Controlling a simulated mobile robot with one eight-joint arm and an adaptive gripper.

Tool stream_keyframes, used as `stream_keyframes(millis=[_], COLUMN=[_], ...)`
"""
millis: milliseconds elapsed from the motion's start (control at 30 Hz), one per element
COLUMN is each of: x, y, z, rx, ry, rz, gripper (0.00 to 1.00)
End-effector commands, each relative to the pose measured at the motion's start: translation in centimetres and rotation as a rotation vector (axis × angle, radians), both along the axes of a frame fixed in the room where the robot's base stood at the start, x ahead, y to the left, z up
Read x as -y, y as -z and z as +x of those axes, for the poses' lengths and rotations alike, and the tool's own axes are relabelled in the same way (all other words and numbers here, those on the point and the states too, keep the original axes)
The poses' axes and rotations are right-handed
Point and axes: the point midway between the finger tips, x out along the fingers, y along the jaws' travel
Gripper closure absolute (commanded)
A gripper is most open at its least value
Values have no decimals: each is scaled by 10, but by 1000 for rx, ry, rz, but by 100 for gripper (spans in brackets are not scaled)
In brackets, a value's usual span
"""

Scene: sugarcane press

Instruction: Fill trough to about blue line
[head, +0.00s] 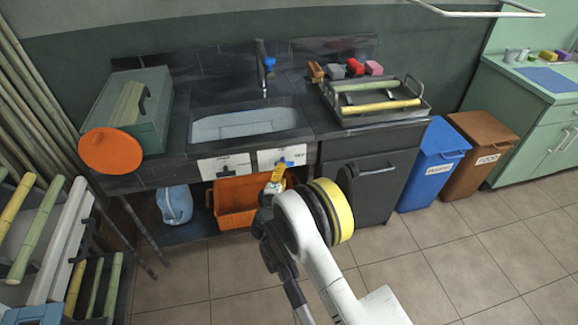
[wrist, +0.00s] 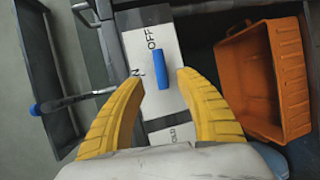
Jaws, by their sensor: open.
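The trough (head: 245,124) is a pale grey basin set in the dark counter; I cannot make out a blue line or water level in it. A tap with a blue top (head: 265,62) stands behind it. On the counter's front, a white panel (head: 268,157) with ON and OFF marks carries a blue valve handle (head: 288,163). In the wrist view the blue handle (wrist: 160,65) lies between my yellow fingertips. My gripper (head: 279,170) is open at this panel, with a finger on each side of the handle; contact is unclear.
An orange crate (head: 236,212) and a blue jug (head: 174,204) are below the counter. A second white panel (head: 224,166) is to the left. A tray of cane (head: 376,118) is on the right counter. Blue (head: 432,165) and brown (head: 482,155) bins stand right. The right floor is clear.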

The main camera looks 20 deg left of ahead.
Motion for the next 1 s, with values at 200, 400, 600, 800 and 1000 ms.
stream_keyframes(millis=[200,400,600,800,1000], x=[-6,-9,-10,-10,-10], y=[13,16,15,15,15], z=[43,65,70,70,70], rx=[-2,-1,-2,-2,-2], ry=[1,1,0,0,0], rz=[4,3,4,4,4], gripper=[59,59,59,72,100])
